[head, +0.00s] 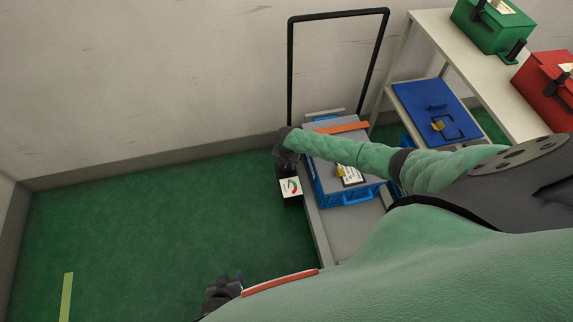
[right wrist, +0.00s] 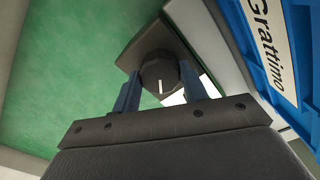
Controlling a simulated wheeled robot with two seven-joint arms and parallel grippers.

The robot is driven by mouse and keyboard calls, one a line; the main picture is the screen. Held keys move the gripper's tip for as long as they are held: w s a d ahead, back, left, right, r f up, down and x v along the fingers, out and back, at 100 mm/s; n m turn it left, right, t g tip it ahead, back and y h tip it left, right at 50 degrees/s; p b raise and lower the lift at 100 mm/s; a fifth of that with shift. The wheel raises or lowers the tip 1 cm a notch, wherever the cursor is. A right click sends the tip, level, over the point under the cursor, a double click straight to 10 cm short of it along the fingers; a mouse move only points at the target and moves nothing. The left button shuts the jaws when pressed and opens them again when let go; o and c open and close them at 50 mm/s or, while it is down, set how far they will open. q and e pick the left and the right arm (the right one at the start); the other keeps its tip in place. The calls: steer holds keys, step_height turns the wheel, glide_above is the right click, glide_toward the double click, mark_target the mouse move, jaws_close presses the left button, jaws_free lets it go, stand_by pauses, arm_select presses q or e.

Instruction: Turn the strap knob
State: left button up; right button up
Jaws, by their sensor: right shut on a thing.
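The strap knob (right wrist: 160,72) is a dark, faceted knob with a white pointer line, on a dark mount, in the right wrist view. The two blue fingers of my right gripper (right wrist: 161,90) are on either side of it, shut on it. In the head view my right gripper (head: 286,158) is at the left side of the cart, and the knob is hidden there. A white dial label (head: 290,187) with a red and green mark is just below the gripper. An orange strap (head: 342,128) lies across the grey-lidded blue crate (head: 347,198). My left gripper (head: 222,292) is low in the head view, its fingers unclear.
The crate stands on a grey cart (head: 350,236) with a tall black handle (head: 290,70) by the wall. A shelf (head: 423,45) at right holds a green case (head: 488,30), a red case (head: 545,85) and a blue box (head: 425,95). Green floor at left is clear.

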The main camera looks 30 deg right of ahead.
stand_by(0.3)
steer(key=o, duration=1)
step_height(320, 180, up, 7)
steer(key=shift+f, duration=0.1)
steer(key=shift+r, duration=0.5)
arm_select(q)
steer(key=shift+w+r, duration=0.15)
steer(key=shift+r, duration=0.35)
steer(key=shift+w+r, duration=0.15)
steer(key=shift+r, duration=0.35)
steer(key=shift+f, duration=0.1)
